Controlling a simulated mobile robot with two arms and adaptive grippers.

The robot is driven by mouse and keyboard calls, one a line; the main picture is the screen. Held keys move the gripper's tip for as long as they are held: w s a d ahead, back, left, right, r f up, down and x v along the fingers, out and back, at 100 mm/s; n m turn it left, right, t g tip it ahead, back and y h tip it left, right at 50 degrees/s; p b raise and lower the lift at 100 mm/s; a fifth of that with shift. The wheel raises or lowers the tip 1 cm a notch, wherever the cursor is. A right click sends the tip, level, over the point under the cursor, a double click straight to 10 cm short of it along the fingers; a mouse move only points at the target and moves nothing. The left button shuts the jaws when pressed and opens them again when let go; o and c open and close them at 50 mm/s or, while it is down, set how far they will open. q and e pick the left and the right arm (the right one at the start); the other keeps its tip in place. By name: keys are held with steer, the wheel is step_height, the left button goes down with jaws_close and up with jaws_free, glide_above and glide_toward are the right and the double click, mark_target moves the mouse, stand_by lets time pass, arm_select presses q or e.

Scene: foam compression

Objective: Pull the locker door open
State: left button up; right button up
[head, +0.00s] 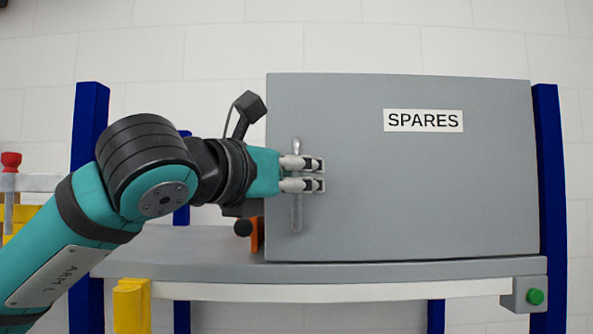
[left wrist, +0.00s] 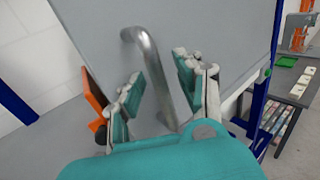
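The grey locker door (head: 400,190) with a "SPARES" label (head: 423,120) faces me and looks shut, with no gap showing at its edges. A vertical metal bar handle (head: 297,218) is near its left edge. My left gripper (head: 316,174) is at the middle of the handle and hides part of it. In the left wrist view the handle (left wrist: 150,62) passes between the two fingers of this gripper (left wrist: 158,78), which stand apart with room on both sides. The handle is not gripped. My right gripper is not in view.
The locker stands on a grey shelf (head: 180,262) between blue posts (head: 551,180). An orange part (head: 257,236) with a black knob (head: 243,228) is at the locker's lower left. A green button (head: 536,296) is at the shelf's right end. A bench (left wrist: 295,85) is behind, right.

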arm_select(q)
jaws_close()
stand_by(0.5)
